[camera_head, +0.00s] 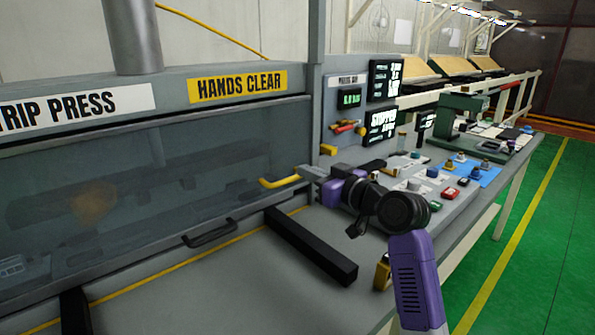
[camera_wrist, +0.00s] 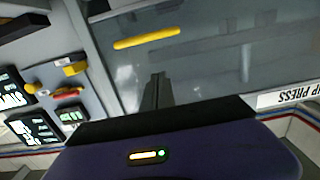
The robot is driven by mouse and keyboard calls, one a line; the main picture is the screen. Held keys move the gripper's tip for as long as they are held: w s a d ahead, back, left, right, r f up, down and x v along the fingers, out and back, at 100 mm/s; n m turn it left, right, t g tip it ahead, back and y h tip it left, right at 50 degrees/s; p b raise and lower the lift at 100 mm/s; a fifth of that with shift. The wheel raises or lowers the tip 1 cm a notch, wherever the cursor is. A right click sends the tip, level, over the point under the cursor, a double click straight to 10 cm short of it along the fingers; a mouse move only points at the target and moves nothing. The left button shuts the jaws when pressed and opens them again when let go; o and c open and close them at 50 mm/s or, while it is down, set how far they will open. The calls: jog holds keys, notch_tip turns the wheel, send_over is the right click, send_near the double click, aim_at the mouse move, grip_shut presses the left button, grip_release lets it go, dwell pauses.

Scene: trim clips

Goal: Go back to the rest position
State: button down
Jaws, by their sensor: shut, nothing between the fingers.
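My gripper (camera_head: 308,173) is at the end of my purple and black arm, in front of the right part of the press's clear guard (camera_head: 150,180). Its fingers are closed together with nothing between them. They also show as a dark narrow pair in the wrist view (camera_wrist: 155,92). A yellow bar (camera_head: 280,182) is just left of the fingertips in the head view. In the wrist view the yellow bar (camera_wrist: 148,38) lies beyond the fingertips, with a gap in the picture. I cannot tell the true distance between them.
A black rail (camera_head: 312,245) lies on the grey bench below my arm, and a black handle (camera_head: 210,234) is at the guard's lower edge. A panel with displays (camera_head: 381,125) and a button console (camera_head: 432,174) stand right of the press. Green floor (camera_head: 545,250) is clear at right.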

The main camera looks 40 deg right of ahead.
jog(key=s, duration=0.4)
jog(key=shift+s+r, duration=0.1)
jog(key=shift+r, duration=0.05)
jog(key=shift+r, duration=0.1)
jog(key=s+d+r+m+t+h, duration=0.2)
jog(key=s+d+r+m+h, duration=0.1)
jog(key=m+h, duration=0.15)
jog(key=s+a+f+m+h+p, duration=0.1)
jog(key=s+a+f+h, duration=0.2)
jog(key=s+a+f, duration=1.05)
jog(key=s+a+f+n+g+y, duration=0.1)
jog(key=s+a+f+y, duration=0.1)
jog(key=s, duration=0.6)
jog(key=s+a+f+n+g+y+p, duration=0.1)
jog(key=s+a+f+n+g+y, duration=0.1)
jog(key=s+a, duration=0.5)
jog(key=s+a+f+n+g+y+p, duration=0.1)
jog(key=s+a+f+n+y, duration=0.1)
jog(key=s+a+f, duration=0.3)
jog(key=s+y, duration=0.1)
jog(key=s, duration=0.3)
jog(key=shift+s+f+g, duration=0.15)
jog(key=shift+f+g, duration=0.05)
jog(key=shift+g, duration=0.1)
